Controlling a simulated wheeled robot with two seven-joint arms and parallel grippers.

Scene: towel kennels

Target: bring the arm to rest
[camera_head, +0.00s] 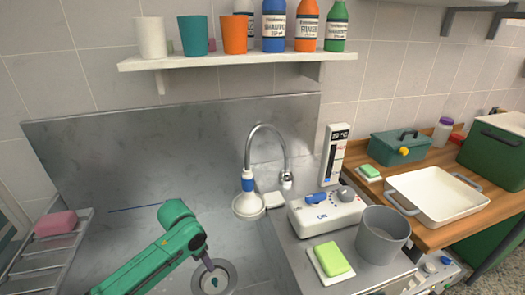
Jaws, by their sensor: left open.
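My left arm, green, comes in from the bottom left over the steel sink. Its small gripper (209,266) points down near the round drain (214,277) and holds nothing that I can see. The fingers are small, and I cannot tell its height above the basin. My right gripper is out of view.
A faucet with a shower head (248,205) rises right of my gripper. A control box (328,213), grey bucket (381,236) and green sponge (331,258) stand on the right ledge. A wire rack (45,255) with a pink sponge (56,223) is left. A shelf (240,58) holds cups and bottles.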

